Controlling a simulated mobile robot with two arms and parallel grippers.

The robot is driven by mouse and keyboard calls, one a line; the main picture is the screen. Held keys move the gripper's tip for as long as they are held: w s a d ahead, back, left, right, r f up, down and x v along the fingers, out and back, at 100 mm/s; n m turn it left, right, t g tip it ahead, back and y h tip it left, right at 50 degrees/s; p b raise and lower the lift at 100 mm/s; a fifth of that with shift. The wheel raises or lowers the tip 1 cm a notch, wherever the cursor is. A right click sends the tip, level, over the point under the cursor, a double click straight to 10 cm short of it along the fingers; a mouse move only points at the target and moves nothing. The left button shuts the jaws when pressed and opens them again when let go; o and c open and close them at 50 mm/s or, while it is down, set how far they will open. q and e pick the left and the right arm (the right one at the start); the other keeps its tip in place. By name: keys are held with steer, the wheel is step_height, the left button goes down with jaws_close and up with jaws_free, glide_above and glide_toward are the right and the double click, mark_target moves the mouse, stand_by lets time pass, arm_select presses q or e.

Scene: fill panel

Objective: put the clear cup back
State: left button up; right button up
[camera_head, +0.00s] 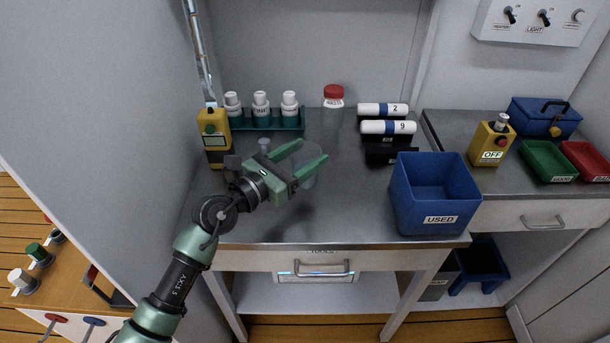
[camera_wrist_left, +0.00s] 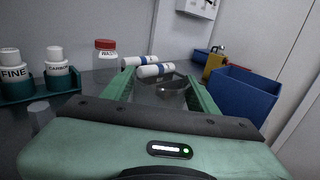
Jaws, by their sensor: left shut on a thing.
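My left gripper (camera_head: 306,152) reaches over the steel bench from the left, its green fingers pointing to the back right. It is shut on the clear cup (camera_head: 308,180), which is see-through and shows faintly between and below the fingers. In the left wrist view, the clear cup (camera_wrist_left: 172,89) shows as a pale rim between the two fingers (camera_wrist_left: 160,92). Its base is hidden, so I cannot tell whether it touches the bench. My right gripper is in neither view.
A teal rack (camera_head: 290,122) with several white-capped bottles and a red-capped jar (camera_head: 333,100) stand at the back. A small grey cylinder (camera_head: 264,145) is beside the gripper. White rolls (camera_head: 388,127) and the blue USED bin (camera_head: 437,195) are to the right. The front middle bench is clear.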

arm_select(q)
steer(key=shift+f, duration=0.4)
step_height(320, 180, down, 4)
steer(key=shift+f+b, duration=0.2)
steer(key=shift+b, duration=0.75)
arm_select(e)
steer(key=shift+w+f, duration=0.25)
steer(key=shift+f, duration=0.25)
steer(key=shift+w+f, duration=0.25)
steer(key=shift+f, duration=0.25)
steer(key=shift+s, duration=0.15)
arm_select(q)
steer(key=o, duration=1.5)
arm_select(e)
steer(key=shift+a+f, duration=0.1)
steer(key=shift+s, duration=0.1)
